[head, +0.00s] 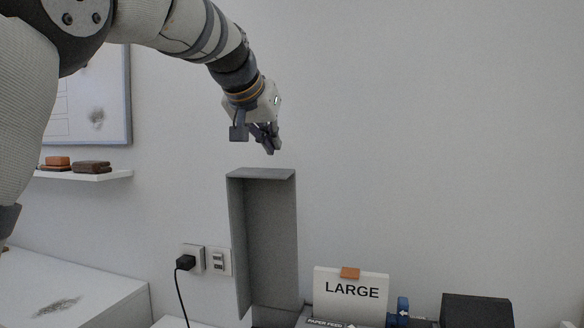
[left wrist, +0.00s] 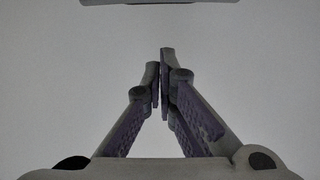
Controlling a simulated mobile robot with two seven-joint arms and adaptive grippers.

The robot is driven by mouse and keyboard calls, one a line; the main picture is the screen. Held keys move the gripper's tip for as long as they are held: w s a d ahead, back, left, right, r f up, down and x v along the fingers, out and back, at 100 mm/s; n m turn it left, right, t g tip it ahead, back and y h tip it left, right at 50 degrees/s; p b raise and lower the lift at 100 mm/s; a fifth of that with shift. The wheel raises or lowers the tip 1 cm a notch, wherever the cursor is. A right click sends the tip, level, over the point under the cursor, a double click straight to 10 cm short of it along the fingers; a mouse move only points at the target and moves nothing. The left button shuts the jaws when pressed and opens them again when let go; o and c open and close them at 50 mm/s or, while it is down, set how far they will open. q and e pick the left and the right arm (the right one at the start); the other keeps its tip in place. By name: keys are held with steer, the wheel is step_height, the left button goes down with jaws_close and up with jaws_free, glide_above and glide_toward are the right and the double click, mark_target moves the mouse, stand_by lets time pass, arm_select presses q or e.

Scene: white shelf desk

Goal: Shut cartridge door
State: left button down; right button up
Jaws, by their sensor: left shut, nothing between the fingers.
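A tall grey panel with a folded top lip and side wall, which looks like the cartridge door (head: 270,245), stands upright in the middle of the head view. Its lower end meets a dark grey machine at the bottom edge, mostly cut off. My left gripper (head: 270,150) is above the door's top lip, pointing down, and looks apart from it. Its fingers also show in the left wrist view (left wrist: 160,75), closed together with nothing between them. A dark grey edge crosses the top of that view, ahead of the fingertips; it may be the door's lip. My right gripper is out of view.
Right of the door are a white card reading LARGE (head: 350,292) with an orange clip, a blue item (head: 402,311) and a dark box (head: 477,311). A black plug (head: 185,262) sits in the wall socket at left. The wall area right of my gripper is clear.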

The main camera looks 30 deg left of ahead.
arm_select(q)
steer(key=f+b+x, duration=0.1)
steer(key=b+x, duration=0.1)
steer(key=x, duration=0.7)
steer(key=s+p, duration=0.1)
steer(key=s, duration=0.1)
steer(key=s+d+p, duration=0.1)
steer(key=s, duration=0.2)
steer(key=shift+r, duration=0.15)
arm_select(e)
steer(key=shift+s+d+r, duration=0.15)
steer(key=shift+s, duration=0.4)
arm_select(q)
steer(key=shift+w, duration=0.1)
